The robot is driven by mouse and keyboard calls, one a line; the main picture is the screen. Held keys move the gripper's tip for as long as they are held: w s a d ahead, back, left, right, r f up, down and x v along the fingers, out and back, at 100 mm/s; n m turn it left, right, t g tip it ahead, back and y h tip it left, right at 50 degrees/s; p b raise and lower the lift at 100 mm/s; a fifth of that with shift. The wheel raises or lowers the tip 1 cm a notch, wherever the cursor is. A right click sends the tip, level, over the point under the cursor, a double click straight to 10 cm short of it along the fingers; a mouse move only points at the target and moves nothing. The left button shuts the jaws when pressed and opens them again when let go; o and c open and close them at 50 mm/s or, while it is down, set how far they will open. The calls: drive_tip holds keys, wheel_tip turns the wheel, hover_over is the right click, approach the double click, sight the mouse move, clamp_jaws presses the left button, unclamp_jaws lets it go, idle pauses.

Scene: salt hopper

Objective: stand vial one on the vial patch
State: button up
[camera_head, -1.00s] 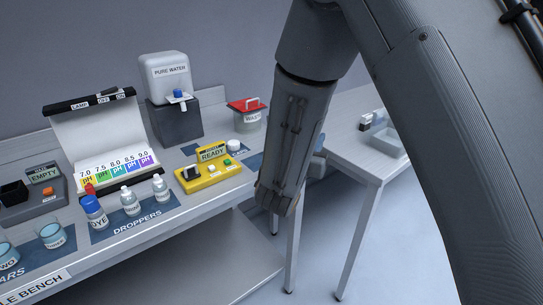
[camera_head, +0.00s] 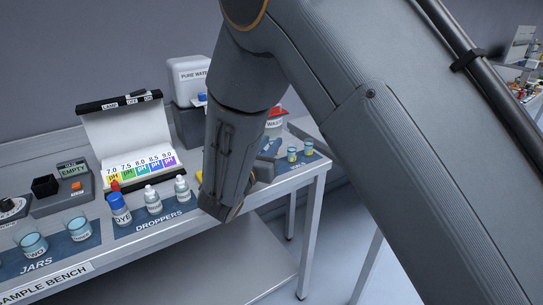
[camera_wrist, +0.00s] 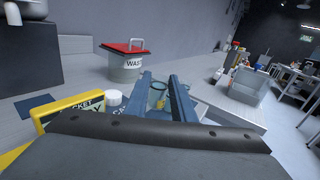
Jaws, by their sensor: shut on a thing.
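My gripper (camera_head: 236,212) hangs point down in front of the sample bench's front edge in the head view. In the wrist view its two long fingers (camera_wrist: 165,98) are close together around a small teal, round-rimmed thing (camera_wrist: 158,87), which I take for vial one. Its label cannot be read and its lower part is hidden. Two small teal vials (camera_head: 292,154) (camera_head: 308,147) with pale labels stand on a dark blue patch at the bench's right end in the head view. My arm hides part of that patch, and its lettering cannot be read.
A waste pot (camera_wrist: 126,62) with a red lid stands behind the fingers. A yellow meter (camera_wrist: 68,110) and a white cap (camera_wrist: 113,98) are to their left. Dropper bottles (camera_head: 152,200), jars (camera_head: 34,244) and the pH chart (camera_head: 140,165) occupy the bench's left.

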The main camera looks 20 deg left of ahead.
drive_tip(key=shift+f+p, duration=0.4)
drive_tip(key=shift+f, duration=1.6)
drive_tip(key=shift+f, duration=0.1)
drive_tip(key=shift+f, duration=0.1)
drive_tip(key=o, duration=1.1)
drive_tip(key=shift+c, duration=0.2)
drive_tip(key=shift+r, duration=0.2)
drive_tip(key=s+a+b, duration=0.1)
drive_tip(key=s+b, duration=0.1)
drive_tip(key=s, duration=1)
drive_tip(key=shift+a, duration=0.15)
